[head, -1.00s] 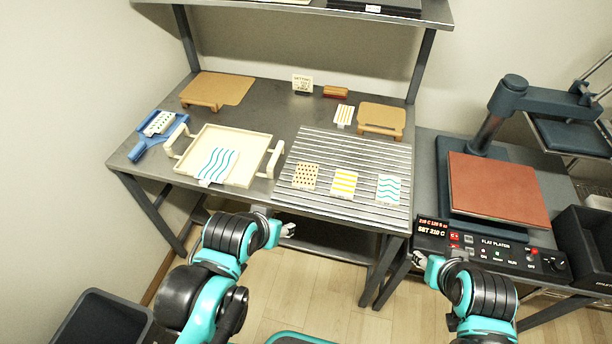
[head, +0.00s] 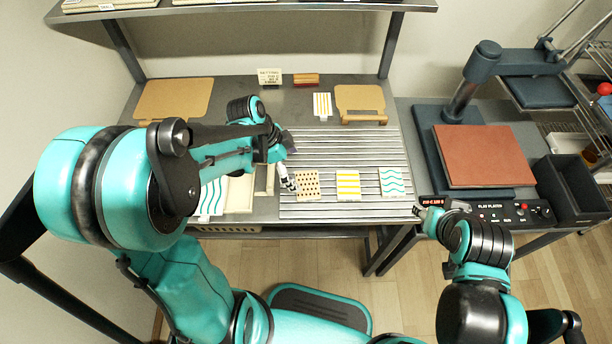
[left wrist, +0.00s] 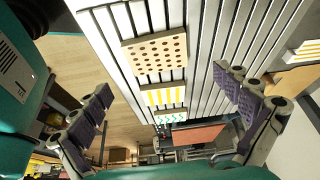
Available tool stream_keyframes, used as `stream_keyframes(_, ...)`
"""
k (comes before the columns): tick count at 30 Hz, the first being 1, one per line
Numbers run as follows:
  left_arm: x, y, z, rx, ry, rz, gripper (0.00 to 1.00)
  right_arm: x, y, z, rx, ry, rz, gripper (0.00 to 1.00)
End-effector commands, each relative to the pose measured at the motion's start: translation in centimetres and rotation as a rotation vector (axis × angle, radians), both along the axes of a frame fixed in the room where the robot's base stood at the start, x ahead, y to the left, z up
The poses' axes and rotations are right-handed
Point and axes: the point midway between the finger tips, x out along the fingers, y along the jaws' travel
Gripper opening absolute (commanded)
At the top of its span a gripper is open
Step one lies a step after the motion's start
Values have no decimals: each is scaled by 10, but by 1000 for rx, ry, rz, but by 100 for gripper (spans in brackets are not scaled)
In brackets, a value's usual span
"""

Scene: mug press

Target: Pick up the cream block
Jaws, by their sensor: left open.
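A cream-tan block with brown dots (head: 307,186) lies on the ribbed metal rack (head: 330,150), at the left of a row. Beside it lie a yellow-striped block (head: 348,184) and a white block with teal waves (head: 395,181). My left gripper (head: 289,176) is open just left of the dotted block and seems apart from it. In the left wrist view the dotted block (left wrist: 156,55) shows ahead, between and beyond the spread fingers of the left gripper (left wrist: 165,85). My right gripper (head: 425,212) is off to the right, near the press controls; its jaw state is unclear.
At the back are a tan board (head: 176,97), a smaller board (head: 360,100), a small sign (head: 269,77) and another striped card (head: 322,105). The press (head: 483,155) stands right.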

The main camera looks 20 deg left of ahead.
Motion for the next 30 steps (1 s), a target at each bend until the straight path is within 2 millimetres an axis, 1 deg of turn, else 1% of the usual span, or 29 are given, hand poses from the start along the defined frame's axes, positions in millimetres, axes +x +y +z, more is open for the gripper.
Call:
stream_keyframes(1, 1, -2, -8, 0, 0, -3, 100, 0, 0, -5, 0, 0, 0, 40)
stream_keyframes(3, 2, -6, -16, 0, 0, -3, 100, 0, 0, -9, 0, 0, 0, 40)
stream_keyframes(8, 3, -10, -29, 1, 0, -1, 100, 0, 0, -16, 0, 0, 0, 40)
stream_keyframes(13, 2, -17, -55, 1, 0, -1, 100, 0, 0, -33, 0, 0, 0, 40)
stream_keyframes(16, 4, -23, -67, 1, 0, -1, 100, 0, 0, -39, 0, 0, 0, 40)
stream_keyframes(18, 5, -24, -71, 1, -1, -1, 100, 0, 0, -41, 0, 0, 0, 40)
stream_keyframes(24, 5, -25, -69, 1, 0, 1, 100, 0, 0, -38, 0, 0, 0, 40)
stream_keyframes(26, 5, -25, -69, 1, 0, 1, 84, 0, 0, -38, 0, 0, 0, 40)
stream_keyframes(27, 5, -25, -69, 1, 0, 1, 74, 0, 0, -38, 0, 0, 0, 40)
stream_keyframes(29, 5, -25, -69, 1, 0, 1, 58, 0, 0, -38, 0, 0, 0, 40)
stream_keyframes(30, 5, -25, -69, 1, 0, 1, 47, 0, 0, -38, 0, 0, 0, 40)
